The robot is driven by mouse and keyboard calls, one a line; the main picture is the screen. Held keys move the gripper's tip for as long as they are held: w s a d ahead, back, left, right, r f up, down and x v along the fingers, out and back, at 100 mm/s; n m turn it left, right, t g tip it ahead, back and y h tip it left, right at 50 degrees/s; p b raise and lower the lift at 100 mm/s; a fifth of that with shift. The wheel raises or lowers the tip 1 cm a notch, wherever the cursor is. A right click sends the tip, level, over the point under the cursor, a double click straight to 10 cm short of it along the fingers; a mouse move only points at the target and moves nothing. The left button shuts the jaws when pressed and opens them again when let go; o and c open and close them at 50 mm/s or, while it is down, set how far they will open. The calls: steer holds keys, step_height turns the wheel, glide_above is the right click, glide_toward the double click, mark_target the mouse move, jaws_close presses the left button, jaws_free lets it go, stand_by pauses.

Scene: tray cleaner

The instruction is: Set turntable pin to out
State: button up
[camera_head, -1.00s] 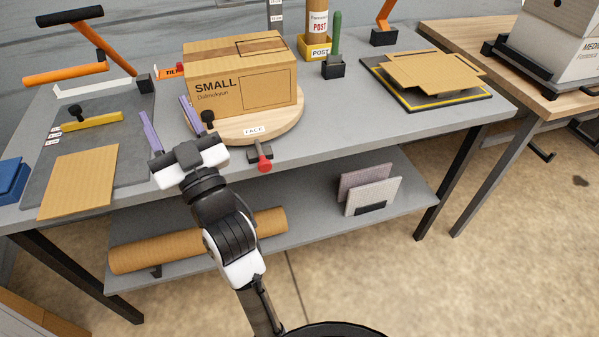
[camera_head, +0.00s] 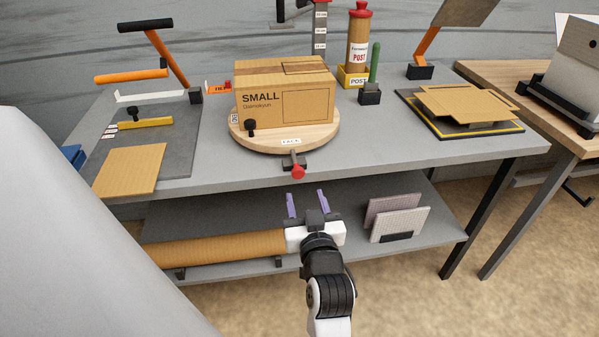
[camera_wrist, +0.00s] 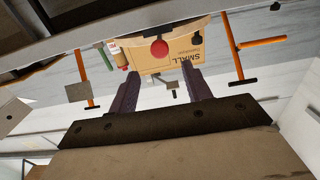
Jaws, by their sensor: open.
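The turntable (camera_head: 320,146) is a round wooden disc on the grey bench, with a FACE label on its front edge. The turntable pin has a red knob (camera_head: 298,172) and sits in a dark bracket (camera_head: 293,158) at the bench's front edge. The red knob also shows in the wrist view (camera_wrist: 159,48), upside down. My gripper (camera_head: 307,205) is open and empty, with purple fingers pointing toward the bench. It is below and in front of the knob, apart from it. In the wrist view the fingers (camera_wrist: 161,88) stand either side of the knob's line.
A SMALL cardboard box (camera_head: 285,95) stands on the turntable, with a black knob (camera_head: 250,127) at its front left. The lower shelf (camera_head: 345,215) holds a brown roll (camera_head: 215,247) and upright pads (camera_head: 400,222). The bench front edge (camera_head: 400,166) lies above my gripper.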

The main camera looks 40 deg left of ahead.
mark_target(299, 174)
steer(key=p+x, duration=0.2)
steer(key=x, duration=0.8)
steer(key=shift+w+a+r+p, duration=0.1)
steer(key=shift+w+a+p, duration=0.15)
steer(key=shift+p, duration=0.15)
steer(key=shift+w+a, duration=0.35)
